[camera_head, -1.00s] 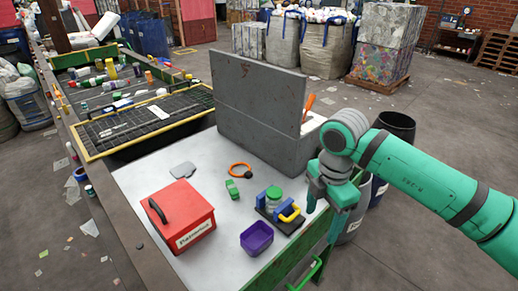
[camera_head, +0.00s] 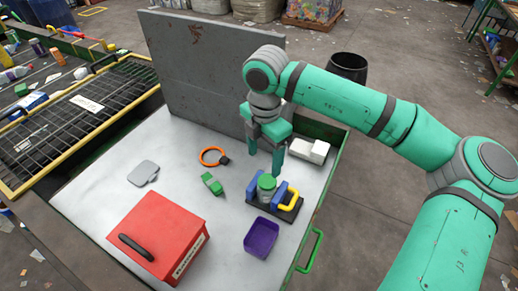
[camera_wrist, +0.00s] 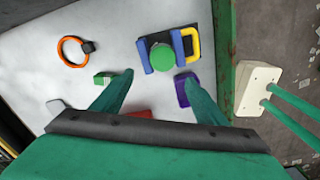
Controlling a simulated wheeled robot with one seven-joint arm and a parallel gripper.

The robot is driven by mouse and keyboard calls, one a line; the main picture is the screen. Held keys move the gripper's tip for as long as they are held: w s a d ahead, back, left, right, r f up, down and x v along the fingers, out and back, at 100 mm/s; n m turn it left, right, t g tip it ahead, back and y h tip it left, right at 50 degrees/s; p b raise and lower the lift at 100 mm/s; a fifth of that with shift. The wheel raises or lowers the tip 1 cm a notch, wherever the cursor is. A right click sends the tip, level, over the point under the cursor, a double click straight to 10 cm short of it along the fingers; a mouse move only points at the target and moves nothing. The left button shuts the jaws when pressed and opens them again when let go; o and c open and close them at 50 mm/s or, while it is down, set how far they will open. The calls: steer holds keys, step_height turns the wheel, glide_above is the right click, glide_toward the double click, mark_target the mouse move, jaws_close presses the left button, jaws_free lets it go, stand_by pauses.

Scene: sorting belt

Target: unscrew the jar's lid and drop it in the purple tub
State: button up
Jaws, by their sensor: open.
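The jar (camera_head: 267,193) stands upright in a holder with blue jaws, a black base (camera_head: 261,209) and a yellow handle (camera_head: 291,199). Its green lid (camera_head: 267,181) is on top; the lid (camera_wrist: 163,56) also shows from above in the wrist view. My gripper (camera_head: 264,162) is open and empty, above and behind the jar, apart from the lid. In the wrist view its fingertips (camera_wrist: 157,77) point toward the holder. The purple tub (camera_head: 261,238) stands upright in front of the holder and looks empty; in the wrist view the tub (camera_wrist: 181,92) is partly hidden by a finger.
A red box (camera_head: 150,235) with a black handle stands at the front left. A green block (camera_head: 211,184), an orange ring (camera_head: 202,158) and a grey flat piece (camera_head: 142,172) lie left of the jar. A tall grey panel (camera_head: 200,65) rises behind; a white block (camera_head: 312,149) sits at the right.

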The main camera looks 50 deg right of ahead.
mark_target(265, 183)
steer(key=f, duration=0.9)
steer(key=shift+s+f, duration=0.2)
steer(key=shift+s, duration=0.05)
steer(key=c, duration=1.1)
